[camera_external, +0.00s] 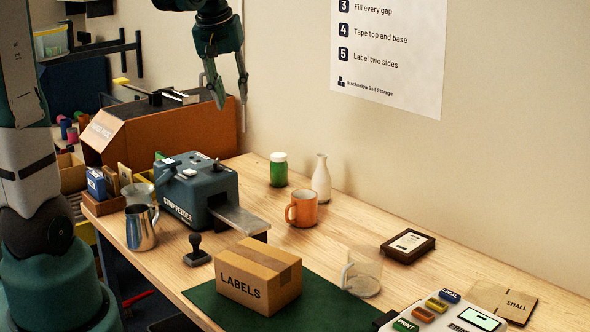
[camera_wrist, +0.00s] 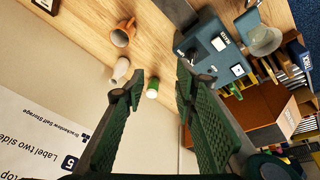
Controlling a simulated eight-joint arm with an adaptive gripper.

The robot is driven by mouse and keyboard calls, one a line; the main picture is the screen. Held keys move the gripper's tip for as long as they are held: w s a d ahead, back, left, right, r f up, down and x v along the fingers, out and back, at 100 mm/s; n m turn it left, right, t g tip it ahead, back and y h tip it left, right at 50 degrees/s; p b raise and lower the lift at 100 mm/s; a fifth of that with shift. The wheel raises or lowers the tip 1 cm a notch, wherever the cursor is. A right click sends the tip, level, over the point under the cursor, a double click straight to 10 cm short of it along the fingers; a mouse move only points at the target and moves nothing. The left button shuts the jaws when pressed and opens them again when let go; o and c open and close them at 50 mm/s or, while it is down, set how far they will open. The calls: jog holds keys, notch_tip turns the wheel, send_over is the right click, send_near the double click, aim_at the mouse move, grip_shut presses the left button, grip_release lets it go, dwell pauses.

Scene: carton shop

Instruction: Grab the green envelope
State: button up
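I cannot make out a green envelope in either view. A flat green mat (camera_external: 325,304) lies on the table under a LABELS carton (camera_external: 258,277). My gripper (camera_external: 231,110) is open and empty, high above the back of the table near the wall. In the wrist view its two green fingers (camera_wrist: 160,75) are spread apart with nothing between them. Past the fingertips, a green jar with a white lid (camera_external: 278,169) stands on the table; it also shows in the wrist view (camera_wrist: 152,88).
An orange mug (camera_external: 302,208) and a white bottle (camera_external: 321,179) stand near the jar. The strip feeder (camera_external: 195,190), metal pitcher (camera_external: 140,228) and stamp (camera_external: 196,250) are at left. A glass mug (camera_external: 362,273), framed card (camera_external: 408,245) and label printer (camera_external: 455,315) are at right.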

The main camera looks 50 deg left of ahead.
jog(key=w+a+f+n+g, duration=0.1)
jog(key=w+a+f, duration=0.1)
jog(key=a, duration=0.4)
jog(key=w+a+f+n, duration=0.1)
jog(key=a+f+n, duration=0.1)
jog(key=a, duration=0.4)
jog(key=n+g+h, duration=0.1)
jog(key=n+g, duration=0.1)
jog(key=n, duration=0.4)
send_over(164, 155)
jog(key=f, duration=1.8)
jog(key=shift+w+d+f+b, duration=0.2)
jog(key=shift+d+f+b, duration=0.05)
jog(key=shift+d+b, duration=0.1)
jog(key=shift+s+a+f, duration=0.15)
jog(key=shift+a+f, duration=0.2)
jog(key=shift+f, duration=0.15)
jog(key=shift+f, duration=1.15)
jog(key=shift+f, duration=0.1)
jog(key=shift+f+p, duration=0.4)
jog(key=shift+f, duration=2.1)
